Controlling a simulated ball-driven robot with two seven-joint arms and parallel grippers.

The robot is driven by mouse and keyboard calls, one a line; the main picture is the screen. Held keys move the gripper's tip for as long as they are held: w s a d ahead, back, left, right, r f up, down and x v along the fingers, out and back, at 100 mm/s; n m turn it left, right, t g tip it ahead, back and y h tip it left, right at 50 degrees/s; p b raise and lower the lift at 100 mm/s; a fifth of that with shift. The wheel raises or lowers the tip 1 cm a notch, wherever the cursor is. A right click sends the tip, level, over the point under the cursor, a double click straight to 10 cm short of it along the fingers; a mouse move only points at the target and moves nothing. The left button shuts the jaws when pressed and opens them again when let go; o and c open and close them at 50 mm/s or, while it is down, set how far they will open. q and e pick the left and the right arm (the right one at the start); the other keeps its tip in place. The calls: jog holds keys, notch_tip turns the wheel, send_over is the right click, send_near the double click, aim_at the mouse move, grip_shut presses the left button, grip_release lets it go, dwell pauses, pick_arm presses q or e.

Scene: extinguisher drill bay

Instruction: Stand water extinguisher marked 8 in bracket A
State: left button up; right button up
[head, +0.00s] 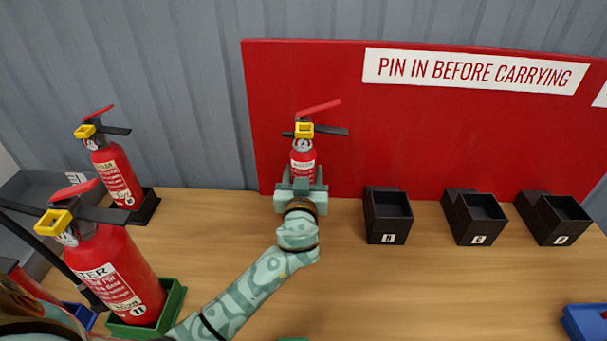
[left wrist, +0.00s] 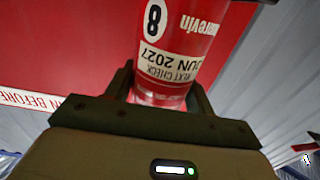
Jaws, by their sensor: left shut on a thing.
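The red extinguisher marked 8 (head: 303,165) is upright near the red backboard in the head view, with a red lever and a yellow piece at its top. The left wrist view shows its label upside down (left wrist: 165,60), with the 8 and JUN 2027. My left gripper (head: 301,183) is shut on its body, one finger on each side; the fingers also show in the left wrist view (left wrist: 160,95). The gripper hides the extinguisher's foot, so I cannot tell what it rests on. I see no bracket lettered A. My right gripper is not in view.
Black brackets N (head: 388,238), E (head: 478,239) and O (head: 560,240) stand empty along the board. At left, extinguisher 11 (head: 122,275) stands in a green tray (head: 176,305), another extinguisher (head: 117,175) in a black bracket (head: 148,206). A blue tray (head: 580,322) is at lower right.

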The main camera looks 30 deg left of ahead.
pick_arm(q)
jog(key=shift+r, duration=0.15)
jog(key=o, duration=1.6)
jog(key=shift+c, duration=0.2)
jog(key=shift+f, duration=0.25)
jog(key=v, duration=1.6)
jog(key=shift+s+d+r, duration=0.15)
